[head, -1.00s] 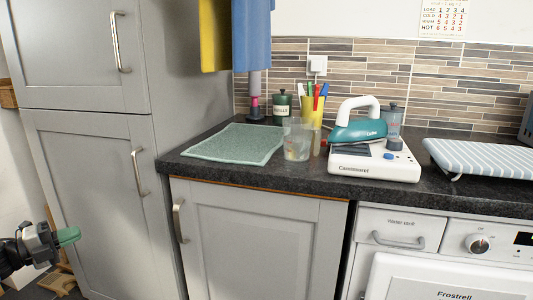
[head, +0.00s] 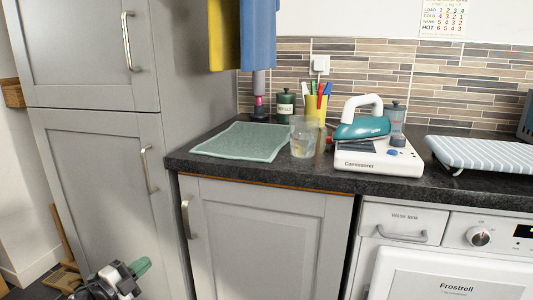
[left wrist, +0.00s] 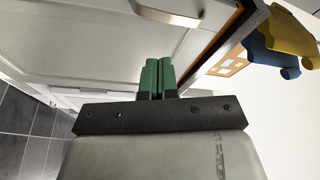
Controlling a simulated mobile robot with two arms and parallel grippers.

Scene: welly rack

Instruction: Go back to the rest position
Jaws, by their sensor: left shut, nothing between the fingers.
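My left gripper (head: 138,268) is low at the bottom left of the head view, in front of the tall grey cupboard (head: 100,160). In the left wrist view its two green fingers (left wrist: 158,76) are together with nothing between them. They point toward grey cupboard fronts and touch nothing that I can see. My right gripper is not in view.
A dark worktop (head: 290,176) holds a green mat (head: 243,142), a glass (head: 304,137), a yellow pen pot (head: 316,107), and a teal iron (head: 362,128) on its white base. A striped ironing board (head: 485,157) lies right. A wooden rack (head: 64,275) stands on the floor at left.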

